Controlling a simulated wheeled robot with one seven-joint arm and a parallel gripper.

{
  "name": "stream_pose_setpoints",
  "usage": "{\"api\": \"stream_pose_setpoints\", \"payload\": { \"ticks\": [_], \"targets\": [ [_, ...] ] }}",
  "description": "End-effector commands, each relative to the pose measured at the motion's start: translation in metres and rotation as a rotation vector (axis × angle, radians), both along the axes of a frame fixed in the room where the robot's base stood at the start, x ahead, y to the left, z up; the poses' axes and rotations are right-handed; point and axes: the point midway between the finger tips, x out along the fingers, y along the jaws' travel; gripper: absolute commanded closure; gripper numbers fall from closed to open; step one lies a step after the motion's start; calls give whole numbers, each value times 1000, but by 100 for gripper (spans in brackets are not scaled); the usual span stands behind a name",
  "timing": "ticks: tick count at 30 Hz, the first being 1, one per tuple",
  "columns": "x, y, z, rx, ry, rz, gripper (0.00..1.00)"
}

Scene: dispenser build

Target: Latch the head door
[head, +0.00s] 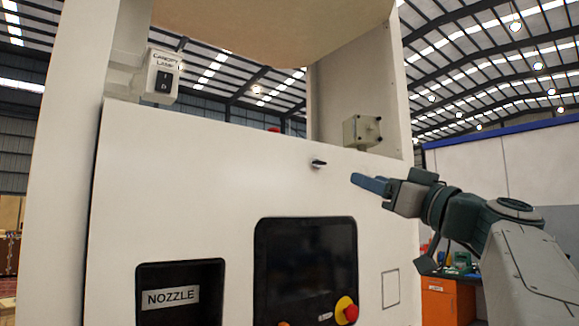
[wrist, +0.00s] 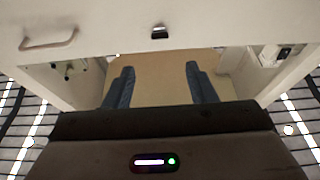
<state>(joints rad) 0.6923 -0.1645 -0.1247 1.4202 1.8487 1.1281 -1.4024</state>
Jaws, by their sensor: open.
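The broad white front panel (head: 210,170) of the dispenser bears a small dark latch knob (head: 318,163) near its top edge, turned roughly sideways. In the wrist view the knob (wrist: 160,32) shows at the top middle, beyond the fingers. My gripper (head: 370,184) is to the right of the knob in the head view, apart from it. In the wrist view its two blue fingers (wrist: 160,86) stand wide apart with nothing between them. The wrist view also shows a pale bar handle (wrist: 48,44) on the white surface. I cannot tell the door's outline from the panel.
A canopy lamp switch box (head: 163,77) is at upper left and a grey box (head: 362,131) at upper right. Below are a dark screen (head: 300,265), a red stop button (head: 346,310) and a nozzle recess (head: 180,292). A beige canopy (head: 270,25) hangs above.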

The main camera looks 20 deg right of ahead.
Motion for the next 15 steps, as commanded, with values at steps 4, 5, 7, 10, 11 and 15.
{"api": "stream_pose_setpoints", "payload": {
  "ticks": [4, 5, 7, 10, 11, 15],
  "targets": [
    [23, 10, 15, 2, 4, 3, 49],
    [29, 12, 18, 2, 4, 5, 49],
    [43, 18, 23, 3, 5, 4, 49],
    [60, 25, 32, 4, 5, 3, 49],
    [66, 27, 34, 3, 5, 4, 49],
    [86, 35, 42, 4, 5, 3, 49]
  ]
}}
